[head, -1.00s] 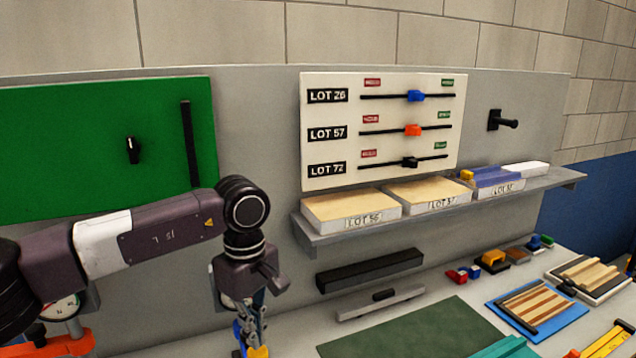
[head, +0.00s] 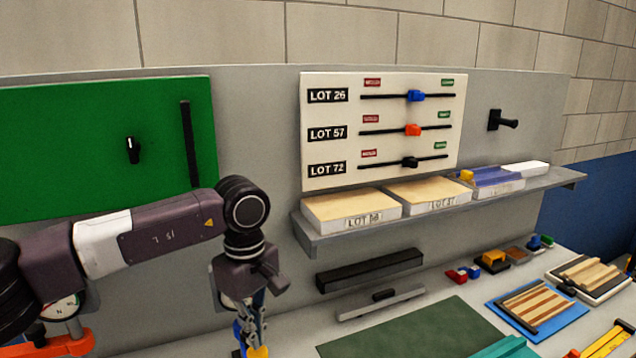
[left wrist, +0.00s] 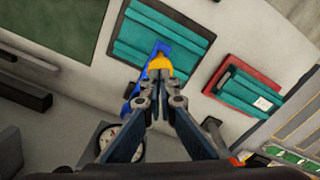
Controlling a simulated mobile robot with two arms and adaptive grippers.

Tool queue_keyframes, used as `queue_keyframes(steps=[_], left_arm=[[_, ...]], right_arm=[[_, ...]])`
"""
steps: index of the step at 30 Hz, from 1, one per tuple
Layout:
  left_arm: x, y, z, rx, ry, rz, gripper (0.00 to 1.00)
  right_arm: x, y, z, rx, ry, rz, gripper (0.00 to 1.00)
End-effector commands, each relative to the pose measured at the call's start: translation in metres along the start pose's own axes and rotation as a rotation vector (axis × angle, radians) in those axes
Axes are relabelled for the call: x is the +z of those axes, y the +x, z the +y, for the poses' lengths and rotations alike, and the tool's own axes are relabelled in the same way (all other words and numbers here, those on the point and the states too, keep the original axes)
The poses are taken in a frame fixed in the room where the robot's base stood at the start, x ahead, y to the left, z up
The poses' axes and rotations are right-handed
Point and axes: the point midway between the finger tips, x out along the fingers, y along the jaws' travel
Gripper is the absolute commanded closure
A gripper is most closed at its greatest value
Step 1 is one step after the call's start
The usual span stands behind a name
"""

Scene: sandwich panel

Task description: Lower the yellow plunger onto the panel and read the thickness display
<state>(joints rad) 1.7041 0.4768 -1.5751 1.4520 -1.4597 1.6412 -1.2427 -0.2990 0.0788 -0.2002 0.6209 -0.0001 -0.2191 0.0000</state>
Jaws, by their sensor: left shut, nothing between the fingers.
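The yellow plunger (left wrist: 160,65) sits at the end of a blue gauge arm (left wrist: 137,88) in the left wrist view. Behind it in that view is a teal ribbed panel (left wrist: 185,30) on a dark sheet. I cannot tell whether the plunger touches the panel. In the head view the plunger (head: 257,352) shows at the bottom edge. My left gripper (left wrist: 159,92) is shut and empty, its tips just short of the plunger; it also shows in the head view (head: 250,325). A round dial (left wrist: 120,138) is partly hidden behind a finger, its reading illegible. My right gripper is not in view.
An orange-framed dial gauge (head: 62,308) stands at the left. A shelf (head: 310,238) with lot boxes is behind, under the lot slider board (head: 385,180). A dark green mat (head: 410,330) lies bare on the bench. Another teal panel on a red sheet (left wrist: 228,72) lies to the right.

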Motion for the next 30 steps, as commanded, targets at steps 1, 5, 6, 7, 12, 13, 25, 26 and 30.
queue_keyframes(steps=[1,5,6,7,12,13,25,26,30], left_arm=[[0.000,0.000,0.000,0.000,0.000,0.000,1.00],[0.000,0.000,0.000,0.000,0.000,0.000,1.00],[0.000,0.000,0.000,0.000,0.000,0.000,1.00],[0.000,0.000,0.000,0.000,0.000,0.000,1.00],[0.000,0.003,0.000,0.000,0.000,0.000,1.00],[0.000,0.004,0.000,0.000,0.000,0.000,1.00],[0.000,0.016,0.000,0.000,0.000,0.000,1.00],[0.000,0.017,0.000,0.000,0.000,0.000,1.00],[0.000,0.021,0.000,0.000,0.000,0.000,1.00]], right_arm=[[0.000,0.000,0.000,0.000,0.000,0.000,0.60],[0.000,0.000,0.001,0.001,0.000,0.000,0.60],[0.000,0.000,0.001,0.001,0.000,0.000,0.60],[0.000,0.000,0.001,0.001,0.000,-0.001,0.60],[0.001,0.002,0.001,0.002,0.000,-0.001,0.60],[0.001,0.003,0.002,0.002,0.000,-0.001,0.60],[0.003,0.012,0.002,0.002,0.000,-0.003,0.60],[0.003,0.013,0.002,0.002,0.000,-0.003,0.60],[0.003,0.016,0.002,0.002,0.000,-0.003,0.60]])
